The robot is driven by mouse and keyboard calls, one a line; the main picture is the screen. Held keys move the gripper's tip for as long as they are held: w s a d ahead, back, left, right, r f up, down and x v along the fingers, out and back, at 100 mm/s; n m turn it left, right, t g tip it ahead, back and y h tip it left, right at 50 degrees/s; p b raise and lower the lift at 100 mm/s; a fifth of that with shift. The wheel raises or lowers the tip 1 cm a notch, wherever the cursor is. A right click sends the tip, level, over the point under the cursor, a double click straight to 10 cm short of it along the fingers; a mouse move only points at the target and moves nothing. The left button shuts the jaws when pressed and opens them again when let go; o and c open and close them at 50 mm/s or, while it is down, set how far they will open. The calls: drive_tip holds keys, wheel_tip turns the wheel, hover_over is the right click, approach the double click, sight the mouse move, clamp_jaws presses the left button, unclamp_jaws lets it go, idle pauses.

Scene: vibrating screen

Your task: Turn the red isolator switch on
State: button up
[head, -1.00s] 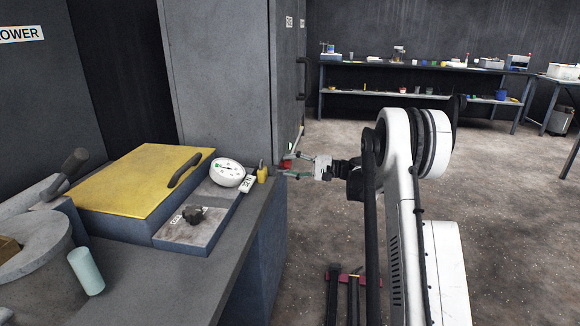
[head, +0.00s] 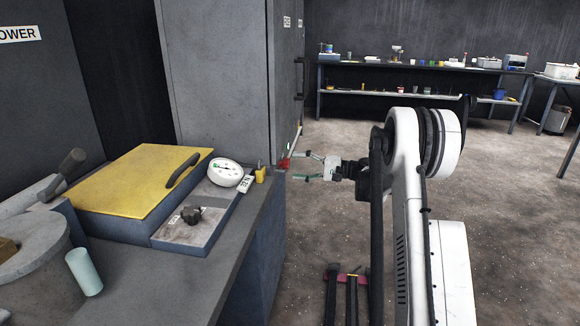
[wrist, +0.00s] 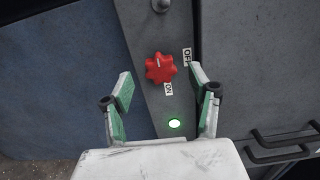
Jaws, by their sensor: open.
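The red isolator switch (wrist: 160,68) is a lobed knob on a narrow grey panel in the wrist view. An OFF label (wrist: 187,55) lies to its upper right and an ON label (wrist: 168,89) just below it. A small pale mark shows on the knob's upper part, but I cannot tell exactly which label it faces. My gripper (wrist: 162,84) is open, its green-padded fingers either side of the knob in the picture and apparently clear of it. In the head view the switch (head: 284,162) is just left of my gripper (head: 302,166), with a small gap.
Dark handles (wrist: 285,145) stick out at right. In the head view, a bench with a yellow lid (head: 135,182) and a dial gauge (head: 226,173) stands left. Open floor (head: 500,190) lies to the right.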

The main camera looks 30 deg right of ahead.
drive_tip(key=v, duration=0.8)
drive_tip(key=shift+s+d, duration=0.1)
drive_tip(key=shift+d, duration=0.05)
